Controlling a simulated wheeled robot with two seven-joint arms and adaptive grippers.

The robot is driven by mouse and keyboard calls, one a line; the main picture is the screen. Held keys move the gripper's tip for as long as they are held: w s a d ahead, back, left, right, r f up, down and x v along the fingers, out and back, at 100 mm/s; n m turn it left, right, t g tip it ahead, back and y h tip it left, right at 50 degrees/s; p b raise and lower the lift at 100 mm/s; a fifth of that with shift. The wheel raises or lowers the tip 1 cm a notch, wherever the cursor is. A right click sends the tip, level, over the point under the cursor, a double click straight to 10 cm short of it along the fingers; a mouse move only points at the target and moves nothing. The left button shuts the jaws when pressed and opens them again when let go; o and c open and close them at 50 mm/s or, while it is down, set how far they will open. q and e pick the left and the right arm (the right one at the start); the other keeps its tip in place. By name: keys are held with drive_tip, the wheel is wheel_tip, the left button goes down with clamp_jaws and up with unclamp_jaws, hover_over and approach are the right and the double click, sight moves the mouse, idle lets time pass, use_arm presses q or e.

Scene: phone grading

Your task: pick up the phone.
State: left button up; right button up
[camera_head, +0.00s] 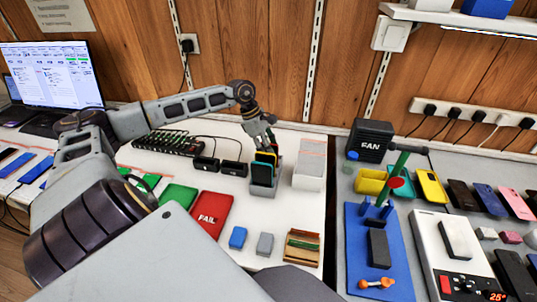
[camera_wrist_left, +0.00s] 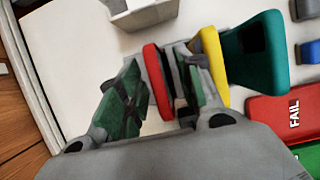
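A grey rack (camera_head: 266,191) on the white table holds several upright phones, with a dark-faced one (camera_head: 262,174) at its front. My left gripper (camera_head: 262,147) reaches down over the rack from behind. In the left wrist view its two green-padded fingers (camera_wrist_left: 163,95) stand apart. A red phone (camera_wrist_left: 158,82) is upright between them, with a visible gap to the left finger. A yellow phone (camera_wrist_left: 212,62) and a teal phone (camera_wrist_left: 256,52) stand to the right, outside the fingers. Whether the right finger touches a phone is hidden. My right gripper is not in view.
A white open box (camera_head: 309,170) stands right of the rack. A red FAIL tray (camera_head: 211,214), a green tray (camera_head: 177,197), small blue (camera_head: 238,237) and grey (camera_head: 265,244) blocks lie nearer. A FAN unit (camera_head: 370,140) stands on the right-hand table.

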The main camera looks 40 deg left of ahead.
use_arm(q)
drive_tip(key=shift+f, duration=0.15)
idle(0.3)
clamp_jaws()
